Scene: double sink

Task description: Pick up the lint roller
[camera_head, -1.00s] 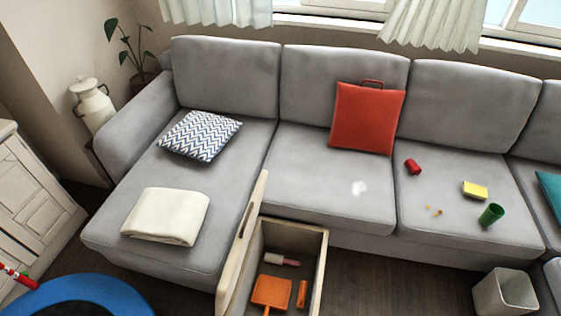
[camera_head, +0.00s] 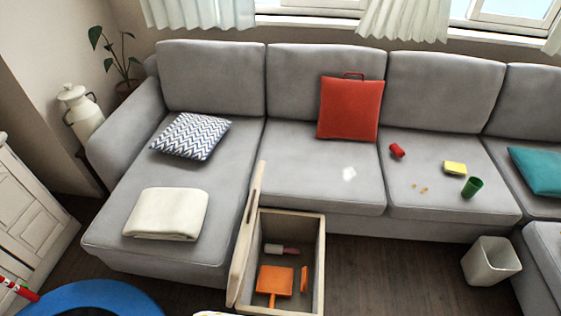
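The lint roller (camera_head: 274,249), with a white roll and a reddish handle, lies inside an open wooden storage box (camera_head: 319,262) on the floor in front of the sofa. It lies near the box's back wall, with the handle pointing right. An orange dustpan (camera_head: 275,281) lies in the box in front of it, and a narrow orange piece (camera_head: 304,279) is by the right wall. Neither of my grippers shows in the head view.
The box lid (camera_head: 246,237) stands raised on the left. A grey sofa (camera_head: 325,180) runs behind, holding a red cushion (camera_head: 348,108), folded white blanket (camera_head: 167,213) and small litter. A white bin (camera_head: 491,261) stands right. A blue curved thing (camera_head: 100,296) lies lower left. Floor right of the box is clear.

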